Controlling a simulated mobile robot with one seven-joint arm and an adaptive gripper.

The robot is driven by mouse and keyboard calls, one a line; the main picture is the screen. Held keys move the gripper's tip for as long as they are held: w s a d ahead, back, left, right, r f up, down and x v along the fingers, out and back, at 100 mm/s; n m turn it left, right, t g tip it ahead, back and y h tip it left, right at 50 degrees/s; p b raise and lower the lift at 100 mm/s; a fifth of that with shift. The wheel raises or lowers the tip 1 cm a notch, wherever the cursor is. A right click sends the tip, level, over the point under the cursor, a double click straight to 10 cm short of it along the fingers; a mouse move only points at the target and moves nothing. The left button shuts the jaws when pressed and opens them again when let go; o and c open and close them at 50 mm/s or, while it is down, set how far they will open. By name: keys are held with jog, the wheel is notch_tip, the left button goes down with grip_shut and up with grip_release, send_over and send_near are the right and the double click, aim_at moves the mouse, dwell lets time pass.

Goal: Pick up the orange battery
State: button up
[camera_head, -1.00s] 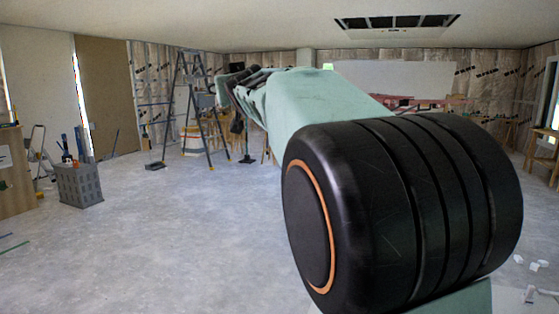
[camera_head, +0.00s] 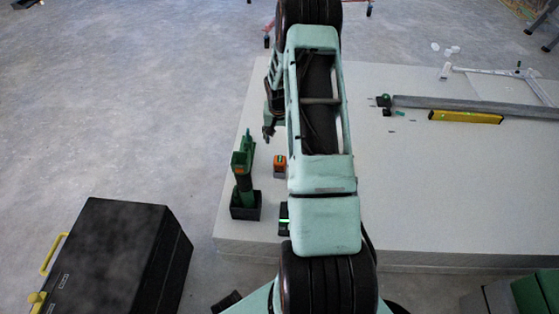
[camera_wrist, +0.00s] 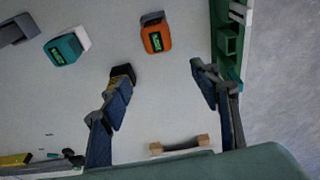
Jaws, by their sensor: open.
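The orange battery (camera_head: 280,166) stands on the pale panel stack (camera_head: 420,185), just left of my arm in the head view. In the wrist view the orange battery (camera_wrist: 156,37) has a dark top and a green label. It lies ahead of my gripper (camera_wrist: 160,70), beyond the gap between the two spread fingertips, and nothing touches it. In the head view the gripper (camera_head: 269,126) is partly hidden by my arm, above and slightly left of the battery.
A teal battery (camera_wrist: 65,48) lies left of the orange one. A yellow level (camera_head: 466,117) and a grey bar (camera_head: 460,105) lie to the right. A black case (camera_head: 110,262) is on the floor.

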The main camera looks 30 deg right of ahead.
jog(key=b, duration=0.1)
send_over(280, 159)
jog(key=shift+g, duration=0.3)
jog(key=f, duration=0.4)
jog(key=s+f, duration=0.1)
jog(key=f, duration=0.1)
jog(key=shift+d+f, duration=0.15)
jog(key=shift+f, duration=0.15)
jog(key=shift+w+a+f+b, duration=0.15)
jog(key=shift+f+b, duration=0.2)
jog(key=shift+f, duration=0.65)
jog(key=shift+w+f+b, duration=0.15)
jog(key=shift+f+b, duration=0.15)
jog(key=shift+f, duration=0.75)
jog(key=shift+w+a+f+b, duration=0.15)
jog(key=shift+f+b, duration=0.2)
jog(key=shift+f, duration=0.65)
jog(key=shift+d, duration=0.1)
jog(key=shift+c, duration=0.3)
jog(key=c, duration=1.2)
jog(key=shift+r, duration=0.1)
jog(key=shift+c, duration=0.6)
jog(key=shift+r, duration=0.1)
